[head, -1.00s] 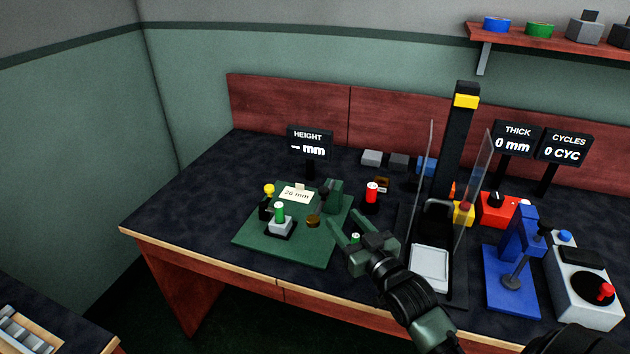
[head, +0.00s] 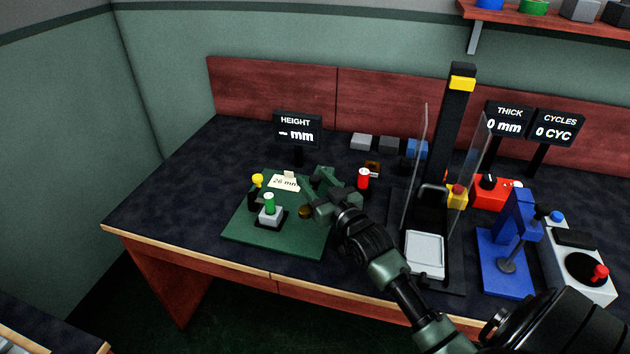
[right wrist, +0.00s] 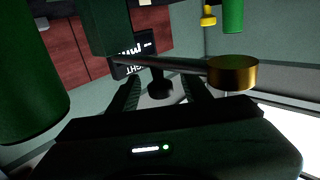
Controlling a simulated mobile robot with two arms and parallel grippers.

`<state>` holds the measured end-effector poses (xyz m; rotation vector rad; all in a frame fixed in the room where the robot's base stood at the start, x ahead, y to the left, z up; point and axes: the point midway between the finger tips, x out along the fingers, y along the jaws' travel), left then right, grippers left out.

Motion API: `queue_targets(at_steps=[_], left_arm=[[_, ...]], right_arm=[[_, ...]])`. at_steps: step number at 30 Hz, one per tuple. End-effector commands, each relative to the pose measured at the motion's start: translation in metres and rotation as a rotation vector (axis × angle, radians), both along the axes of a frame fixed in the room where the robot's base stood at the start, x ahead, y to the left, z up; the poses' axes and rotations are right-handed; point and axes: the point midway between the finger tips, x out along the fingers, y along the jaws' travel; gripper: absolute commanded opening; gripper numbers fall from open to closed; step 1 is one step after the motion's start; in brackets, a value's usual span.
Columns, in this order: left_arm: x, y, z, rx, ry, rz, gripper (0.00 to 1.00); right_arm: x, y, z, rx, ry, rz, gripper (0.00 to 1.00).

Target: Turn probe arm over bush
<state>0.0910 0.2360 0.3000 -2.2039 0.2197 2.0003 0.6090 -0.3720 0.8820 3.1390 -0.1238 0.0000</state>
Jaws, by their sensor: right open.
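The gauge stand sits on a green mat (head: 290,242). Its probe arm shows in the right wrist view as a thin grey rod (right wrist: 180,67) ending in a brass cylinder (right wrist: 233,74); in the head view the brass end (head: 305,211) shows left of my gripper. My right gripper (head: 311,184) is open at the stand. In the right wrist view its fingers (right wrist: 160,86) lie either side of a dark knob (right wrist: 160,88), under the rod; contact is unclear. My left gripper is not visible.
A yellow-topped black piece (head: 257,184) and a "26 mm" card (head: 284,183) are on the mat. A red cylinder (head: 363,178) stands right of the gripper. The HEIGHT display (head: 297,130) reads "– mm". Clear panels (head: 414,165) stand farther right. The table's left side is free.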

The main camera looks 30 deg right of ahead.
Motion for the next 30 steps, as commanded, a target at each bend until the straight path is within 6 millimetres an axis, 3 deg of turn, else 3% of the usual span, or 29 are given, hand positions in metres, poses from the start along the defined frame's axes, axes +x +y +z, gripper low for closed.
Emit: queue_targets(at_steps=[4,5,9,10,30], left_arm=[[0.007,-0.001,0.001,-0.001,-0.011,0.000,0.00],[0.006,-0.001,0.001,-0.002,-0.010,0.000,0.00],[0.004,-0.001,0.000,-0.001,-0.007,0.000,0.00],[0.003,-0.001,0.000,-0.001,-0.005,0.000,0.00],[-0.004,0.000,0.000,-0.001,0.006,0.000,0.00]], right_arm=[[0.000,0.000,0.000,0.000,0.000,0.000,0.48],[0.000,0.000,0.000,0.000,0.000,0.000,0.43],[0.000,0.000,0.000,0.000,0.000,0.000,0.04],[0.000,0.000,0.000,0.000,0.000,0.000,0.00],[0.000,0.000,0.000,0.000,-0.001,0.000,0.00]])
